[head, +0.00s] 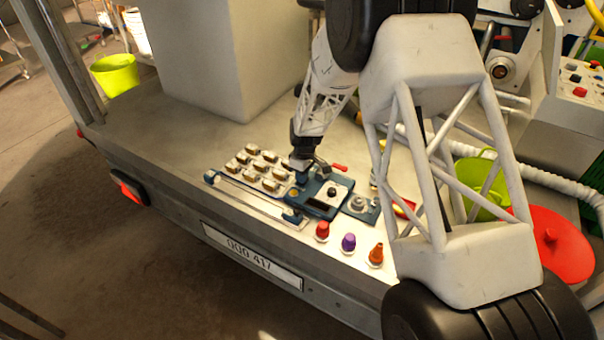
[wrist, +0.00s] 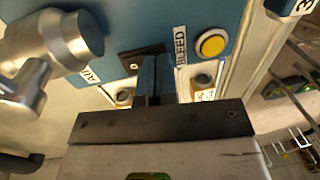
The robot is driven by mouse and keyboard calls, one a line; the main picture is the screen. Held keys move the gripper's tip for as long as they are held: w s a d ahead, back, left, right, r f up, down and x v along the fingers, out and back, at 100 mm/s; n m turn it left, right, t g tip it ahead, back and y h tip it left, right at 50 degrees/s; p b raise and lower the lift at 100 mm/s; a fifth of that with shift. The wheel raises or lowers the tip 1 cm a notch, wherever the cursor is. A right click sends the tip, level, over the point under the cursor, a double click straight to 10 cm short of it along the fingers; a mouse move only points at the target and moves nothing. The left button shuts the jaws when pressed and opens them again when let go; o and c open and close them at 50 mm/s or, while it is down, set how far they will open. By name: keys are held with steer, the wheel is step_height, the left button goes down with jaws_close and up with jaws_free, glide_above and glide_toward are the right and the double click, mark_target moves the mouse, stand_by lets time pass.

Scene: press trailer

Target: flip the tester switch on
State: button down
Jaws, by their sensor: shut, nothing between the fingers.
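A blue boxed device (head: 322,208), which looks like the tester, lies on the grey metal deck, with a dark window and a pale dial on top. My gripper (head: 301,178) is at its far left end, pointing down. In the wrist view my gripper (wrist: 156,62) is shut and empty, its blue fingertips together close over a blue panel (wrist: 165,15). A dark plate (wrist: 130,64) shows beside the fingertips, between a partly hidden label and the "BLEED" label (wrist: 181,46).
A yellow button (wrist: 211,44) is right of the fingers, and a thick metal cylinder (wrist: 75,40) is close on the left. A rack of small blocks (head: 262,170) lies left of the device. Red (head: 322,231), purple (head: 348,243) and orange (head: 376,255) pieces stand in front.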

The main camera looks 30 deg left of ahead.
steer(key=shift+f, duration=0.15)
stand_by(0.4)
steer(key=shift+w, duration=0.25)
steer(key=shift+w+r, duration=0.3)
steer(key=shift+w, duration=0.15)
stand_by(0.3)
steer(key=shift+r, duration=0.1)
step_height(320, 180, up, 14)
steer(key=s, duration=0.1)
steer(key=shift+s, duration=0.35)
stand_by(0.5)
steer(key=shift+d, duration=0.1)
stand_by(0.4)
